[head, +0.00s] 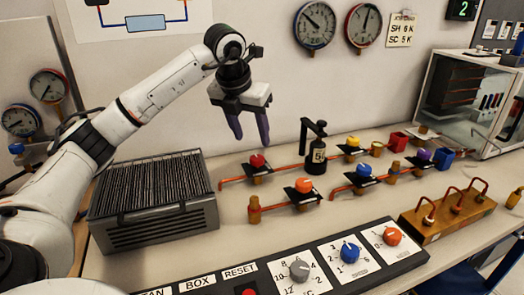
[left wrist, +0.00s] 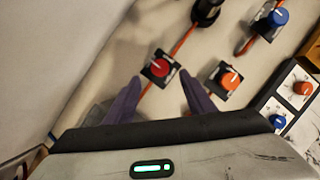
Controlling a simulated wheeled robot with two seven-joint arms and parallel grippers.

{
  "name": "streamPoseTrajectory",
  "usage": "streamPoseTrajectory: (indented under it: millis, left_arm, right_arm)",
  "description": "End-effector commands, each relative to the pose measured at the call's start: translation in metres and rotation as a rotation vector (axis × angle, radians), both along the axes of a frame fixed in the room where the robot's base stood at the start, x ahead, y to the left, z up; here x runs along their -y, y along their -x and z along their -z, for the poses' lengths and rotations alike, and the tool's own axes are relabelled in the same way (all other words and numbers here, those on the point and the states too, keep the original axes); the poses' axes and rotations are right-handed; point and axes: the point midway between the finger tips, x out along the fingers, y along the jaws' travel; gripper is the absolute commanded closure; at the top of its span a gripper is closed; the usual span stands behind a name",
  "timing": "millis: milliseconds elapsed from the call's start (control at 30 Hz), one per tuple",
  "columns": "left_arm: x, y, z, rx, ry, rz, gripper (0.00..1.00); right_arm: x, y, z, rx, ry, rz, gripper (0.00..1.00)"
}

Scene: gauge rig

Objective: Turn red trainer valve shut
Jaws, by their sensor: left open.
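The red trainer valve (head: 257,161) has a red knob on a dark square plate, set on a copper pipe on the bench. It also shows in the left wrist view (left wrist: 159,68), between and beyond my two fingertips. My left gripper (head: 249,136) is open and empty, with its purple fingers pointing down above and slightly left of the red valve, apart from it. In the left wrist view the open fingers (left wrist: 160,80) frame the red knob. My right gripper is not in view.
An orange valve (head: 304,186), a blue valve (head: 364,171) and a yellow valve (head: 353,142) stand nearby. A black bottle (head: 317,155) stands just right of the red valve. A finned grey box (head: 160,235) is at left, a knob panel (head: 330,262) in front.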

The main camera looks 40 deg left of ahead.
Motion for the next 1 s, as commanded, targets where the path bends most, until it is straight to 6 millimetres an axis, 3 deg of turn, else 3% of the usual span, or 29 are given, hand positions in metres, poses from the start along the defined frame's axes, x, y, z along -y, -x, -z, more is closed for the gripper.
streamPoseTrajectory:
  millis: [200,400,833,1000]
  left_arm:
    - [-0.004,-0.015,0.041,-0.005,0.001,0.001,0.5]
    - [-0.008,-0.025,0.067,-0.004,0.002,0.001,0.5]
    - [-0.009,-0.03,0.077,0.0,0.0,0.002,0.5]
    - [-0.009,-0.03,0.077,0.0,0.0,0.002,0.77]
  right_arm:
    - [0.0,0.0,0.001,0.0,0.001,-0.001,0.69]
    - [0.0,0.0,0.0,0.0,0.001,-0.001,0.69]
    - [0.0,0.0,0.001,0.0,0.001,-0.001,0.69]
    - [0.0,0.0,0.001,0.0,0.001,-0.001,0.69]
